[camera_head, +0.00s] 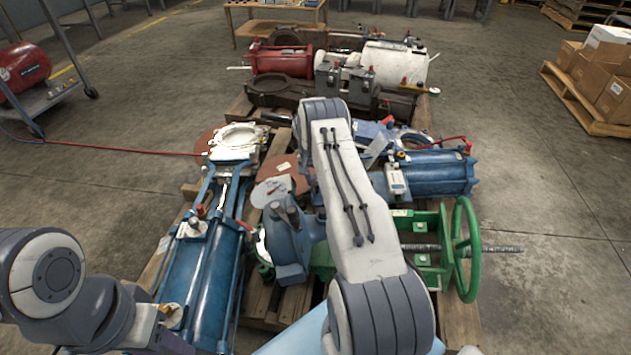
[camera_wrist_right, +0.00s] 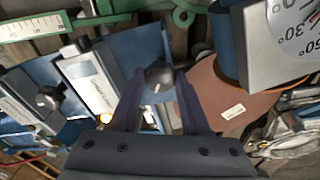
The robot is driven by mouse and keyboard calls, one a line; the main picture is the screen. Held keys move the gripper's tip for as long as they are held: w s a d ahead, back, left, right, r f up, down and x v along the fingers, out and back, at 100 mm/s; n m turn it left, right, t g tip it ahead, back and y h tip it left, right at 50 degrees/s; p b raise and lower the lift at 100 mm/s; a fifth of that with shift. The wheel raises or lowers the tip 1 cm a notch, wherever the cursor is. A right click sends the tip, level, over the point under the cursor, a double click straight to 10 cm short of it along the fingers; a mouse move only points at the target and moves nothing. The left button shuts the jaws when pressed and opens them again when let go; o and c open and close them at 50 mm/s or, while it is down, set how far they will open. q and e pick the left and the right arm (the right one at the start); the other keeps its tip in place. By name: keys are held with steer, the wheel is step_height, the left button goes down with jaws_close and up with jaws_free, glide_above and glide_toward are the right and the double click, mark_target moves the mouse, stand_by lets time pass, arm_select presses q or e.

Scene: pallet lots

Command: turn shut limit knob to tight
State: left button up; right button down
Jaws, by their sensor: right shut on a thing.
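In the right wrist view a dark round knob (camera_wrist_right: 158,76) with a small pale mark sits between the fingertips of my right gripper (camera_wrist_right: 157,84). The fingers are shut on it. A pale labelled plate (camera_wrist_right: 88,82) lies just left of the fingers, and a second dark knob (camera_wrist_right: 50,97) shows farther left. I cannot read the knob's setting or which marking is "tight". In the head view my right forearm covers the middle of the pallet and hides the right gripper and the held knob. My left arm is at the lower left; its fingertips are not visible.
A blue cylinder (camera_head: 200,270) lies on the pallet at left, another blue cylinder (camera_head: 440,172) at right. A green handwheel (camera_head: 466,250) stands at the right edge. A degree dial (camera_wrist_right: 297,25) is close by in the wrist view. Red and white cylinders lie behind.

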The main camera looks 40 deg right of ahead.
steer(key=m+b, duration=0.1)
steer(key=m, duration=0.5)
steer(key=shift+m+g, duration=0.3)
steer(key=m+b, duration=0.1)
steer(key=m, duration=0.4)
steer(key=shift+m, duration=0.3)
steer(key=shift+c, duration=1.9)
jaws_free()
steer(key=shift+w, duration=0.1)
step_height(320, 180, up, 10)
steer(key=w+a+p, duration=0.1)
steer(key=p, duration=0.2)
steer(key=shift+a+r, duration=0.15)
steer(key=shift+a, duration=0.05)
